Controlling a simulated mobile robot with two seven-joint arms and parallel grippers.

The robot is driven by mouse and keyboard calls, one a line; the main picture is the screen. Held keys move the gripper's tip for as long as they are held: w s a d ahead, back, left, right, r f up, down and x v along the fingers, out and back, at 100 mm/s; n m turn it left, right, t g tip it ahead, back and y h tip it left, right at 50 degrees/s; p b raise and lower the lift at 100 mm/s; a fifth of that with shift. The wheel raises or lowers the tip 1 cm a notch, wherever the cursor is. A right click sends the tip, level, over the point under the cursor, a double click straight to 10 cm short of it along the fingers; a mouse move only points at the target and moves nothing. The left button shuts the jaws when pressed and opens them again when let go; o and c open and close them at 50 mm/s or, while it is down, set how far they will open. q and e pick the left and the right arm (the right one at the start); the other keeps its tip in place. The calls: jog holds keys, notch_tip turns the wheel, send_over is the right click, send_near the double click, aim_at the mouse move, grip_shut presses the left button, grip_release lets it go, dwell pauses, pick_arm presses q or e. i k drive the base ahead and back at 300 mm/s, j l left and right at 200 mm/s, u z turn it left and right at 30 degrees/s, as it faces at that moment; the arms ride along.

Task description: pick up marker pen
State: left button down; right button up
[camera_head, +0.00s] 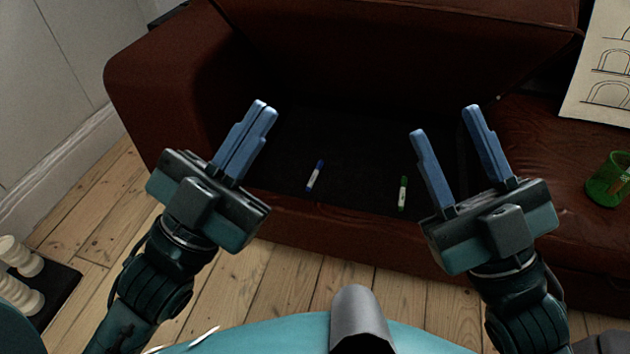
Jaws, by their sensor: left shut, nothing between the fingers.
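Two marker pens lie on the dark seat base of a red-brown sofa. One marker pen (315,177) is white with a blue cap and lies left of centre. The other marker pen (403,193) is white with a green cap and lies right of it. My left gripper (263,108) is shut and empty, raised to the left of the blue-capped pen. My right gripper (443,121) is open with nothing between its fingers, to the right of the green-capped pen. Neither gripper touches a pen.
The sofa (150,75) has its left armrest beside my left gripper. A green cup (607,180) stands on the right cushion, below a sheet with arch drawings (603,75). Pale turned objects on a dark base (20,255) are at the lower left. The seat base around the pens is clear.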

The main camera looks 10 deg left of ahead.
aim_at(318, 167)
jog(key=u, duration=0.2)
jog(key=i+j+u, duration=0.25)
jog(key=i+j, duration=0.25)
jog(key=i+j+u, duration=0.2)
jog(key=i+j, duration=0.2)
jog(key=i, duration=0.25)
